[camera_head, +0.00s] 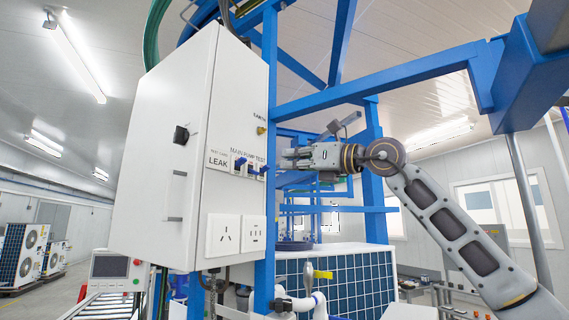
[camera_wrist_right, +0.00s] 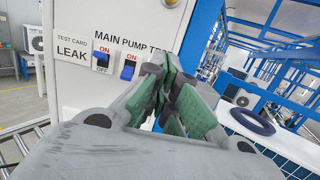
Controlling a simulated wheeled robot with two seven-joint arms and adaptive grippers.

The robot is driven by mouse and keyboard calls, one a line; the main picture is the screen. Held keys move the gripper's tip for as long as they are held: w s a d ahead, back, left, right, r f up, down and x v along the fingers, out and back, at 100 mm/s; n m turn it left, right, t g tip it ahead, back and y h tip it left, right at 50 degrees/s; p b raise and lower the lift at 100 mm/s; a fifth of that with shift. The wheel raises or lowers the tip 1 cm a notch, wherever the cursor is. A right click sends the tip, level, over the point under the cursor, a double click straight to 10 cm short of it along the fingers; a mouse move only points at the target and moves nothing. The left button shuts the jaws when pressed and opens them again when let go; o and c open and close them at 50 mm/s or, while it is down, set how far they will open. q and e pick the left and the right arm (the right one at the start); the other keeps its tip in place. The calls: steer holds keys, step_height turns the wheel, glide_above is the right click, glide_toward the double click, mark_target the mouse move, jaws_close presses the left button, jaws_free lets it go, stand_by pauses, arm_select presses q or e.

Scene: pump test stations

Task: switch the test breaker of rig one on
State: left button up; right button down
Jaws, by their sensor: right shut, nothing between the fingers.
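The white panel box of the rig (camera_head: 165,150) bears a row of blue breaker switches (camera_head: 241,162) under the printed words MAIN PUMP TEST. In the right wrist view, two blue switches show: one beside the LEAK label (camera_wrist_right: 102,61) and another to its right (camera_wrist_right: 128,68), both with red ON marks above. My left gripper is not in view.
A black knob (camera_head: 181,135) is on the box's left face, and white sockets (camera_head: 224,235) sit below the switches. Blue frame posts (camera_head: 271,100) stand beside the box's right edge, close to my right gripper. A blue grille unit (camera_head: 350,280) lies below.

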steer(key=shift+s+d+r+p, duration=0.35)
steer(key=shift+s+d+r, duration=0.05)
steer(key=shift+r, duration=0.2)
steer(key=shift+s+d+r+p, duration=0.3)
steer(key=shift+s+d+r, duration=0.1)
steer(key=shift+r, duration=0.15)
steer(key=shift+w, duration=0.1)
